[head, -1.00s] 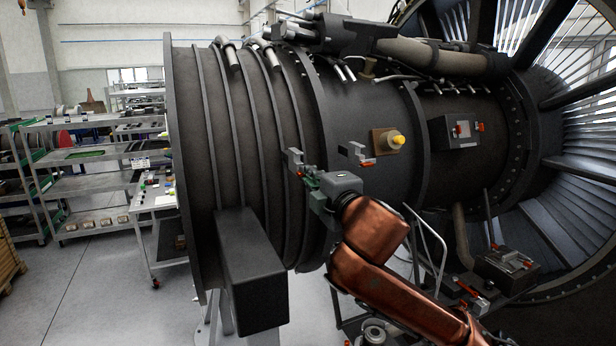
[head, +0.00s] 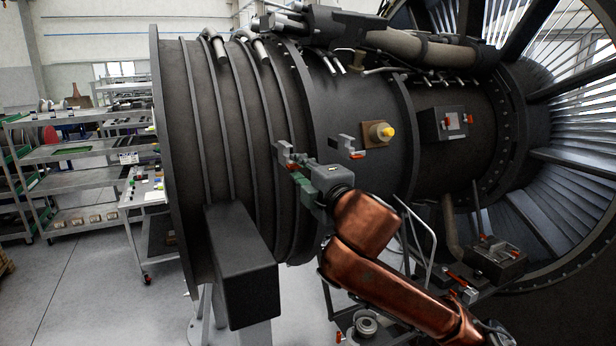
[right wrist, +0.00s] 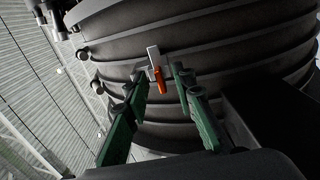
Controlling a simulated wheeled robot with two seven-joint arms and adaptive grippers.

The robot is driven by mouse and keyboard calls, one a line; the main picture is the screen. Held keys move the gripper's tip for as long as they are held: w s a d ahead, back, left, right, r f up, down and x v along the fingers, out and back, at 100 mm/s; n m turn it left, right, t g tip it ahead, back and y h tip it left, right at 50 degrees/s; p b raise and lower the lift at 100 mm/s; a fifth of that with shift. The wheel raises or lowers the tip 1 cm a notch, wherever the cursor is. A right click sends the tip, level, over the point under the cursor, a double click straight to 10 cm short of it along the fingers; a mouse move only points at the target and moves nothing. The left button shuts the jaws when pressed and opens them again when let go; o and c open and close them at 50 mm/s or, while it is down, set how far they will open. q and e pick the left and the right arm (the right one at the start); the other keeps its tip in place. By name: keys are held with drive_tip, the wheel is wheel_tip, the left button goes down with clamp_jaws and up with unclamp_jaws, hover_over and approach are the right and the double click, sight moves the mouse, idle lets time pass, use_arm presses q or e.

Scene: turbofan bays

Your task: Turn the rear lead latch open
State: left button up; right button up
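A latch with a grey plate (head: 283,152) and an orange handle sits on the left, ribbed part of the dark engine casing. It also shows in the right wrist view, where its orange handle (right wrist: 160,79) hangs down from the plate, slightly tilted. My right gripper (head: 296,172) is just in front of this latch. In the right wrist view its two green fingers (right wrist: 160,84) are spread, with the handle between their tips in the picture. Nothing is gripped; contact cannot be told. A second similar latch (head: 348,146) is to the right. My left gripper is not in view.
A yellow-tipped knob (head: 386,132) and a grey box with orange handles (head: 453,123) are farther right on the casing. A large dark block (head: 240,265) juts out below the ribs. Shelves (head: 75,155) stand behind at left, with open floor before them.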

drive_tip(key=v, duration=1.1)
drive_tip(key=shift+s, duration=0.2)
drive_tip(key=shift+d, duration=0.1)
